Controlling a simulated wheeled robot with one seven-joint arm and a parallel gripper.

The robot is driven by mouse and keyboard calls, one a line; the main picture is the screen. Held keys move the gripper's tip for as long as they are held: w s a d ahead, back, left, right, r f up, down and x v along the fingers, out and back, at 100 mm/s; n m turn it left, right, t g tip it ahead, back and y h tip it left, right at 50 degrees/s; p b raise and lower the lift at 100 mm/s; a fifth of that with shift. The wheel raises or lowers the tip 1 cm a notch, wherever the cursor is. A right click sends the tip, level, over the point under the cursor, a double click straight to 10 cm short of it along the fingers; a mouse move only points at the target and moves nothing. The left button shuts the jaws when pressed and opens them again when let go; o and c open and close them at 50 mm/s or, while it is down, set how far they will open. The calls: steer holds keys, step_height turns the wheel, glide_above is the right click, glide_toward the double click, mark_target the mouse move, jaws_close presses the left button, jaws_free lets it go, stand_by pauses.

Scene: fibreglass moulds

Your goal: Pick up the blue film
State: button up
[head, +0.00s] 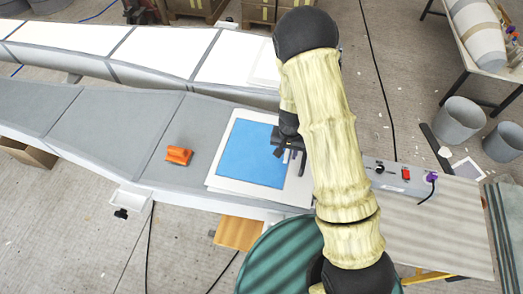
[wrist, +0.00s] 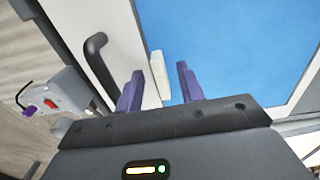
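The blue film (head: 250,153) is a flat blue sheet lying on a white board (head: 217,183) on the grey mould. It fills the upper right of the wrist view (wrist: 240,50). My gripper (head: 289,152) is at the film's right edge in the head view, partly hidden by my arm. In the wrist view my gripper (wrist: 160,72) has its two purple fingers apart. A small cream tab (wrist: 159,75) at the film's edge shows between them, with gaps on both sides. Whether the fingers are level with the tab I cannot tell.
An orange tool (head: 178,155) lies left of the film. A grey control box with a red switch (head: 406,174) stands to the right; its red switch also shows in the wrist view (wrist: 50,103). A black curved handle (wrist: 97,62) is left of the fingers. Grey buckets (head: 458,120) stand far right.

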jaws_close()
stand_by(0.3)
step_height(320, 180, up, 10)
steer(key=b, duration=0.2)
stand_by(0.4)
stand_by(0.4)
